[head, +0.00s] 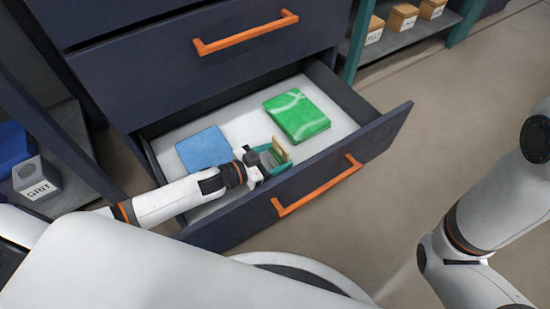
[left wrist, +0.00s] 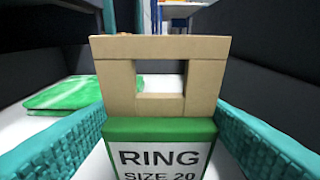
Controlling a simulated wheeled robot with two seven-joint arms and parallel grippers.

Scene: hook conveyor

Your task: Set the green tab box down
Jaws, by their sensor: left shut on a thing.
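The green tab box (left wrist: 160,150) has a tan tab with a square hole, a green top band and a white label reading "RING SIZE 20". In the head view its tan tab (head: 282,150) shows inside the open drawer (head: 232,126), close to the front panel. My left gripper (head: 275,157) is shut on the box. Its teal fingers flank the box in the left wrist view. The box's underside is hidden, so I cannot tell whether it touches the drawer floor. My right gripper is out of view; only right arm links show.
A blue folded item (head: 204,148) lies left in the drawer and a green patterned one (head: 297,115) at the back right. White drawer floor is bare between them. An orange handle (head: 316,186) crosses the drawer front. A closed drawer (head: 190,45) overhangs the back.

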